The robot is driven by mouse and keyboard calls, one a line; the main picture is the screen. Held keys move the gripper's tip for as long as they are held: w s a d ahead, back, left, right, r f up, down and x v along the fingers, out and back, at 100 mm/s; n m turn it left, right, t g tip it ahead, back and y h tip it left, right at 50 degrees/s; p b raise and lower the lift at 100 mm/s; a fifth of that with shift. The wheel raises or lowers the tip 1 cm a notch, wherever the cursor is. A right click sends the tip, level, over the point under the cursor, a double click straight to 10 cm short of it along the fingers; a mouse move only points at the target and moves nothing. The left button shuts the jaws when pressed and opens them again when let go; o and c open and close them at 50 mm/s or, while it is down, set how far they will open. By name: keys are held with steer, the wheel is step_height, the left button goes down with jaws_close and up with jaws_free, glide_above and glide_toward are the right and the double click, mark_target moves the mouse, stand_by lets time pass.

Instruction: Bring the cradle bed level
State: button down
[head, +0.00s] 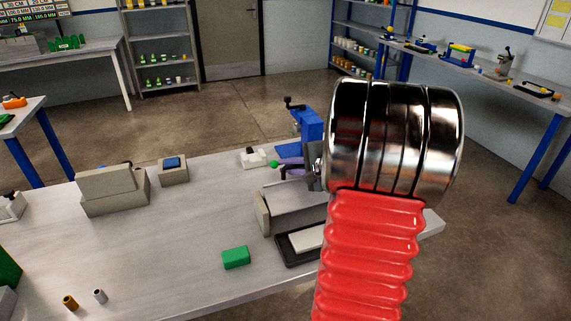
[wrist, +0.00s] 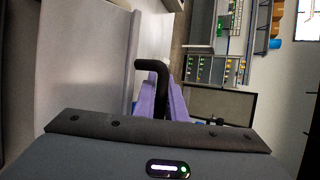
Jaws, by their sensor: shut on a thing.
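A grey trough-like bed (head: 292,203) with an upright end plate stands on the table, partly hidden behind my arm in the head view. I take it for the cradle bed, and cannot tell exactly how far it tilts. My gripper (wrist: 164,88) shows two purple fingers shut on a black bent handle (wrist: 151,65) in the wrist view. A pale grey slab beside the handle in the wrist view may be the bed. In the head view the purple fingers show beside a green knob (head: 273,163) at the bed's far side.
A blue stand (head: 306,124) with a black crank is behind the bed. A black tray (head: 288,252) with a white block lies in front. A green block (head: 236,257), grey boxes (head: 115,192) and two small cylinders are on the left. The table's front middle is clear.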

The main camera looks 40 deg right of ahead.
steer(key=shift+w+d+f+m+g+y, duration=0.2)
steer(key=shift+f+g, duration=0.4)
steer(key=shift+f, duration=0.45)
steer(key=shift+w+a+f+m+g+y, duration=0.2)
steer(key=shift+f+g, duration=0.4)
steer(key=shift+f, duration=0.4)
steer(key=shift+w+d+f+m+g+y, duration=0.1)
steer(key=shift+w+d+f+g+y, duration=0.15)
steer(key=shift+f+g, duration=0.6)
steer(key=shift+f+t, duration=0.25)
steer(key=shift+f, duration=0.05)
steer(key=c, duration=2.1)
jaws_free()
steer(key=shift+s+d+r, duration=0.1)
steer(key=shift+r, duration=0.05)
